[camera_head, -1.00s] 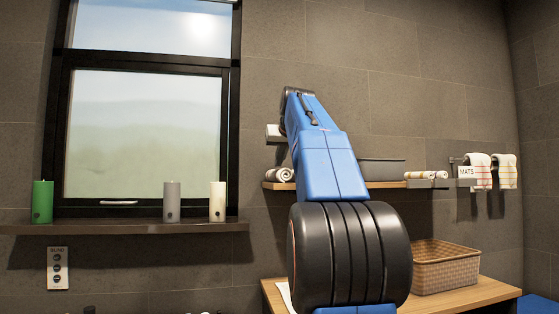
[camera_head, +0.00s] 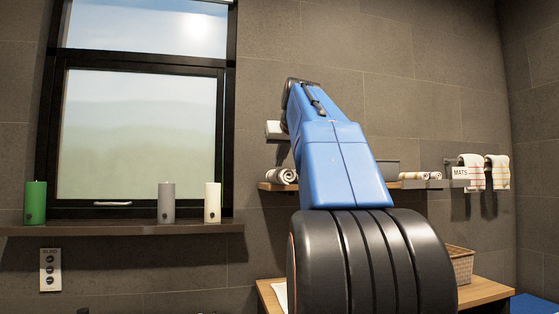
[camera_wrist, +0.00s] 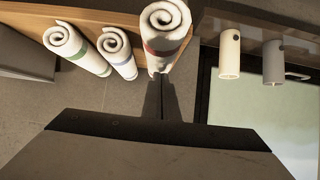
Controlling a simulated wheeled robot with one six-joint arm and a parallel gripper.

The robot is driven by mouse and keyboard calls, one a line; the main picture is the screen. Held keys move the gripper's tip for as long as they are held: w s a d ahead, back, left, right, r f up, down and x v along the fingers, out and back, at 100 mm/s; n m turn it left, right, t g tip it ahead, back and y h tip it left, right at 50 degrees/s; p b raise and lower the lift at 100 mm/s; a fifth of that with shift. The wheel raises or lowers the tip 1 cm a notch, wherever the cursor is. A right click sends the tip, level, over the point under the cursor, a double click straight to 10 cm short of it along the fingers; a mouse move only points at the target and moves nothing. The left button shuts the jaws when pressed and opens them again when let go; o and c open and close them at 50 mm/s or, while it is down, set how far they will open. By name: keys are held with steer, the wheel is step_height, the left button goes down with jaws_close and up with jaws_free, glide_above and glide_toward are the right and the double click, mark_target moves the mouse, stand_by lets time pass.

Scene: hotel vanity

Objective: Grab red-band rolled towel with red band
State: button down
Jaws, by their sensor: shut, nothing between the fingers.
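The red-band rolled towel (camera_wrist: 165,32) is a white spiral roll with a red band, at the top middle of the wrist view. A blue-band roll (camera_wrist: 117,52) and a green-band roll (camera_wrist: 74,47) lie to its left. My gripper (camera_wrist: 161,78) is shut and empty, its dark fingertips close by the red-band roll's lower end; contact cannot be told. In the head view, a white rolled towel (camera_head: 282,176) shows at the shelf's left end, its band not readable.
The rolls lie on a wooden shelf (camera_head: 268,186). In the head view, a window ledge (camera_head: 110,229) at left holds candles. A wicker basket (camera_head: 460,264) stands partly behind my arm, and towels hang by a MATS sign (camera_head: 460,172) at right.

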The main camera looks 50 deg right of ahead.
steer(key=shift+w+d+f, duration=0.1)
steer(key=shift+f, duration=0.45)
steer(key=shift+r, duration=0.85)
